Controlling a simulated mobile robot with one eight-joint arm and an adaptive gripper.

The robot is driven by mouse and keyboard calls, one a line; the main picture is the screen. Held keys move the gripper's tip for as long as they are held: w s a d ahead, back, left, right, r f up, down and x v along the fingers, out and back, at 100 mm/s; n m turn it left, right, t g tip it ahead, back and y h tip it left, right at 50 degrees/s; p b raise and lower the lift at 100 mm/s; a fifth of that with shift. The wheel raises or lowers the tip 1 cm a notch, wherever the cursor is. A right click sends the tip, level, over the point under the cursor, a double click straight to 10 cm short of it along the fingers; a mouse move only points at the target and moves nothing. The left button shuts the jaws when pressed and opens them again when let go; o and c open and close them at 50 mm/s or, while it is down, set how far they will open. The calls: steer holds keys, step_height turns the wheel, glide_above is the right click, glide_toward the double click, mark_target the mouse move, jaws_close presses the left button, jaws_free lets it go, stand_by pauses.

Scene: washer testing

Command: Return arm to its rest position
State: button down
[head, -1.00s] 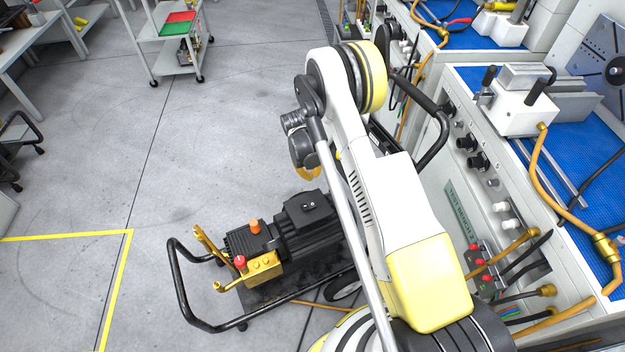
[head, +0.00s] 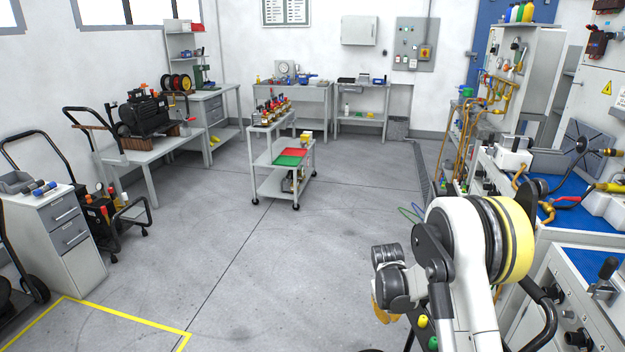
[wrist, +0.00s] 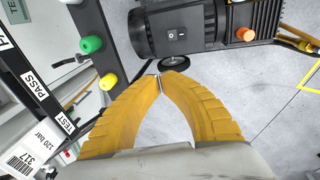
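My arm (head: 467,260), white with a yellow-and-black joint, is folded in front of my body at the lower right of the head view. My gripper (head: 382,310) hangs at the left of the arm, pointing down, small and partly cut off from clear view. In the wrist view, the two yellow ribbed fingers of my gripper (wrist: 160,80) curve together and their tips meet. No held object shows between them. Below and beyond the fingers is the grey floor.
A black motor unit (wrist: 180,28) lies beyond the fingertips. A panel edge with a green knob (wrist: 91,44) and a yellow knob (wrist: 108,81) is at the left. Test benches (head: 575,222) line the right. A trolley (head: 268,181) stands mid-room; open floor (head: 260,270) lies left.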

steer(key=s+a+r+t, duration=0.1)
steer(key=s+r, duration=0.2)
steer(key=r, duration=0.5)
steer(key=s+a+r+t+y, duration=0.1)
steer(key=s+r, duration=0.3)
steer(key=r, duration=0.4)
steer(key=s+a+r+t, duration=0.1)
steer(key=s+r, duration=0.2)
steer(key=r, duration=0.5)
steer(key=s+a+r+t, duration=0.1)
steer(key=s+r, duration=0.1)
steer(key=s, duration=0.7)
steer(key=s+a+r+m+t+y, duration=0.1)
steer(key=s+r+t, duration=0.1)
steer(key=s, duration=0.7)
steer(key=shift+s+a+r, duration=0.3)
steer(key=shift+s+r, duration=0.05)
steer(key=shift+r, duration=0.45)
